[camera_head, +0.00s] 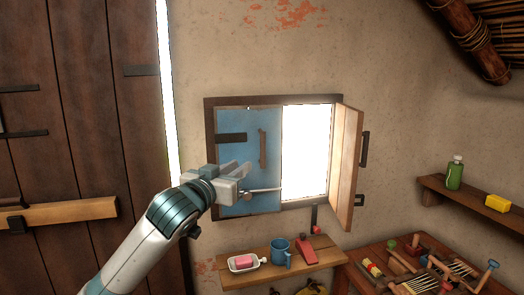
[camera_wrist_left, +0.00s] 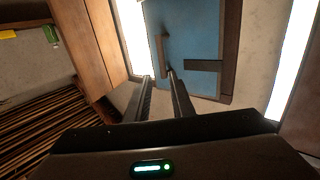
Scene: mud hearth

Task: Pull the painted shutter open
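The blue painted shutter (camera_head: 235,125) covers the left half of the window opening, with a dark hinge strap and an upright wooden handle (camera_head: 263,148). My left gripper (camera_head: 243,172) is open and empty in front of the shutter, left of and below the handle in the head view. In the left wrist view the handle (camera_wrist_left: 163,52) shows beyond the gap between the fingertips (camera_wrist_left: 159,78), against the blue shutter (camera_wrist_left: 195,35). I cannot tell whether anything touches. My right gripper is not in view.
A wooden leaf (camera_head: 346,165) stands open on the window's right, beside the bright opening (camera_head: 305,150). Below are a small shelf (camera_head: 310,262) with a soap dish, blue mug (camera_head: 280,252) and red object, and a cluttered table. A plank door (camera_head: 95,120) is at left.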

